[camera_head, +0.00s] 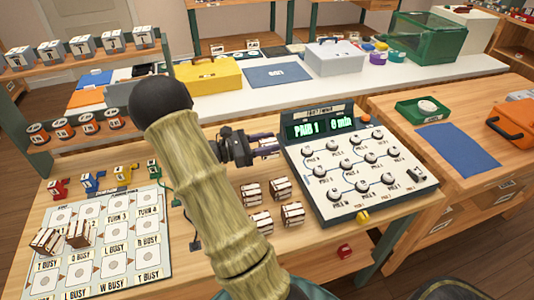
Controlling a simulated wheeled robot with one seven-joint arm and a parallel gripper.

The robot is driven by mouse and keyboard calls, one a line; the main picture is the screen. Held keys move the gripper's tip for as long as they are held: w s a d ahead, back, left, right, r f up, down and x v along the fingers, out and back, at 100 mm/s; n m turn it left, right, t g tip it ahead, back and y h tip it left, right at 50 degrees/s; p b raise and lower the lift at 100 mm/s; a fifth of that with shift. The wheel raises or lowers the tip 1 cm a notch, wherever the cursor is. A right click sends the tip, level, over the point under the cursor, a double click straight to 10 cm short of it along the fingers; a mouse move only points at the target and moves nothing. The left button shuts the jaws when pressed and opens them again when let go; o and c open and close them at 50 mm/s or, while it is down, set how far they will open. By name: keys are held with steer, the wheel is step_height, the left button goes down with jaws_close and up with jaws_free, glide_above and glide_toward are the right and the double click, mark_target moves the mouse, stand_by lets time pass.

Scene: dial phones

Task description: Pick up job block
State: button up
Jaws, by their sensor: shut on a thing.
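My gripper (260,146) is dark and sits at the left edge of the dial panel, above the table. It is shut on a job block (269,148), a small pale block with dark markings, mostly hidden by the fingers. Several similar job blocks stand on the table below it, among them one at the left (252,193), one at the right (280,187) and two nearer me, (260,222) and (292,213). Two striped blocks (78,234) stand on the board at the left. My arm hides part of the table.
The printed board (140,262) covers the table's left. Colored pieces, including a blue one (93,181), line its back edge. A red piece (344,251) is at the front edge. A white counter (300,85) runs behind.

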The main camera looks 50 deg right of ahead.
step_height(320, 180, up, 3)
steer(key=shift+f, duration=0.1)
stand_by(0.6)
